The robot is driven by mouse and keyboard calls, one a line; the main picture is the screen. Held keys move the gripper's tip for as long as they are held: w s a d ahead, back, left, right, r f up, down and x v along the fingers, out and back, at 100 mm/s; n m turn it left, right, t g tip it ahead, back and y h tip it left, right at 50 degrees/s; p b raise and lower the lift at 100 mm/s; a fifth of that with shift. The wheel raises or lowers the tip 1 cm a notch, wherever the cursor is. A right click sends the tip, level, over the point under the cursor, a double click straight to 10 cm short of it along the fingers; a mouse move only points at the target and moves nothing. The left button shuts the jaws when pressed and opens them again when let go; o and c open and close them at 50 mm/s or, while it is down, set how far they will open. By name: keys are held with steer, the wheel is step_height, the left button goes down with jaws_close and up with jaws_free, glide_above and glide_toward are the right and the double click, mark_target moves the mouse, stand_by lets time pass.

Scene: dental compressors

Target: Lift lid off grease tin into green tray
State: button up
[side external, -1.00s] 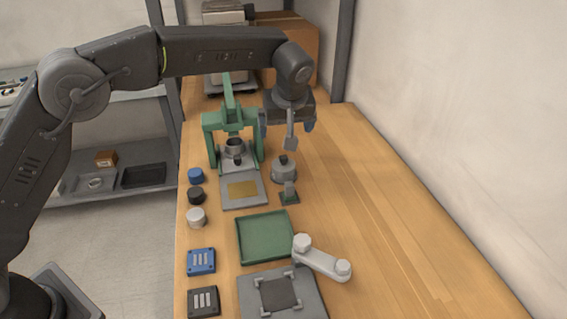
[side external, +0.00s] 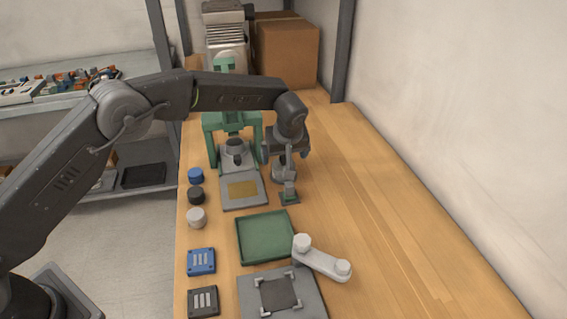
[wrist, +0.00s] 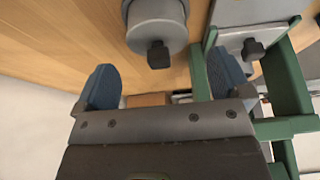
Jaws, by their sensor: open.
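The grease tin (side external: 283,177) is a grey round tin whose lid (wrist: 155,32) carries a black knob (wrist: 158,53). In the side view it stands right of the green press, largely hidden by my wrist. My gripper (side external: 285,154) is low over the tin. In the wrist view its two blue fingers (wrist: 163,78) are spread apart and empty. The knob shows between and slightly beyond the fingertips, with no contact visible. The green tray (side external: 241,245) lies flat and empty on the bench, nearer the camera than the tin.
The green press (side external: 210,145) stands close left of my gripper. A small green stand (side external: 289,196) is just in front of the tin. A pale link arm (side external: 322,262) sits beside the tray. Several caps line the left edge. The right bench is clear.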

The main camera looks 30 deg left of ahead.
steer(key=shift+x, duration=0.95)
steer(key=c, duration=1)
